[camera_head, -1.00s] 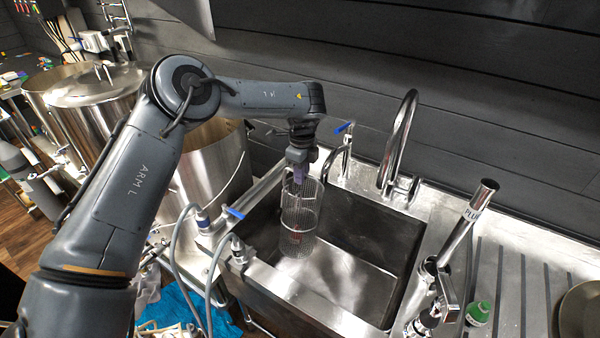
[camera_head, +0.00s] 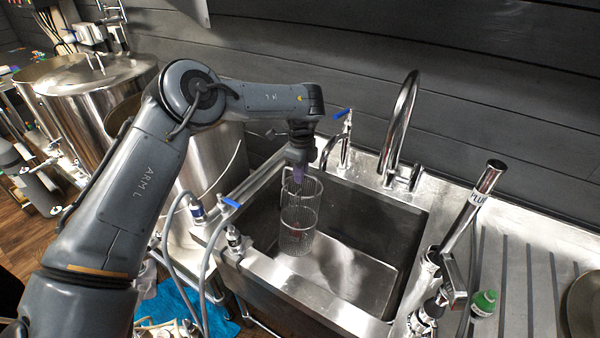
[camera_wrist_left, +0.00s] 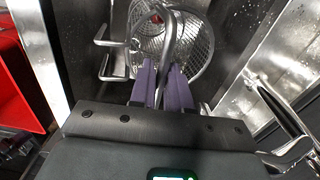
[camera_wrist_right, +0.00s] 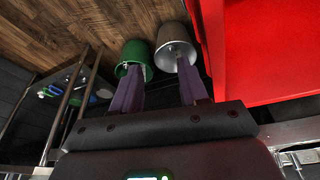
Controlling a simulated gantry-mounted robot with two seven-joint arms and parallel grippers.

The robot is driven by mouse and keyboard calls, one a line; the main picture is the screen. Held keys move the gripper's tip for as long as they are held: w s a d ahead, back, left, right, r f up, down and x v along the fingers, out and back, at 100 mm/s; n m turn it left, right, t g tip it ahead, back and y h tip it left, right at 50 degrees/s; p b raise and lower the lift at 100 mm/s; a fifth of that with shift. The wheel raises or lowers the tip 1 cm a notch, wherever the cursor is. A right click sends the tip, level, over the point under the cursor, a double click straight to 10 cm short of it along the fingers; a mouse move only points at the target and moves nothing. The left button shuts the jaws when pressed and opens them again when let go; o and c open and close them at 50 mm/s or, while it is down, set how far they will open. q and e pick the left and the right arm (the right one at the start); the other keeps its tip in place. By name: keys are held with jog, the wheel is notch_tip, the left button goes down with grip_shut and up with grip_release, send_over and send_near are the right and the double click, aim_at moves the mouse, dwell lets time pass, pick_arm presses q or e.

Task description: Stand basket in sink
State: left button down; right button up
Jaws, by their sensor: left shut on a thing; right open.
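The wire mesh basket (camera_head: 299,222) is upright in the left part of the steel sink (camera_head: 350,262) in the head view. My left gripper (camera_head: 299,172) points down at its top, shut on the basket's handle or rim. In the left wrist view the purple fingers (camera_wrist_left: 163,88) close on a metal bar of the basket (camera_wrist_left: 190,45), whose mesh lies beyond them. Whether the basket's base touches the sink floor cannot be told. My right gripper (camera_wrist_right: 160,92) is open and empty in the right wrist view, away from the sink.
A tall faucet (camera_head: 402,125) and a smaller blue-handled tap (camera_head: 345,135) stand behind the sink. A steel pipe (camera_head: 470,215) and a green-capped bottle (camera_head: 484,303) are at the right. Green (camera_wrist_right: 133,58) and silver (camera_wrist_right: 174,45) buckets show beyond my right gripper.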

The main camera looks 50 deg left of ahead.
pick_arm(q)
jog(key=f+b, duration=0.1)
jog(key=f, duration=0.1)
jog(key=w+f+b, duration=0.1)
jog(key=f+b, duration=0.3)
jog(key=shift+w+a+f, duration=0.2)
jog(key=shift+a+f, duration=0.1)
jog(key=shift+f, duration=0.05)
pick_arm(e)
notch_tip(320, 180, down, 5)
jog(key=shift+r, duration=0.1)
pick_arm(q)
jog(key=shift+f, duration=0.1)
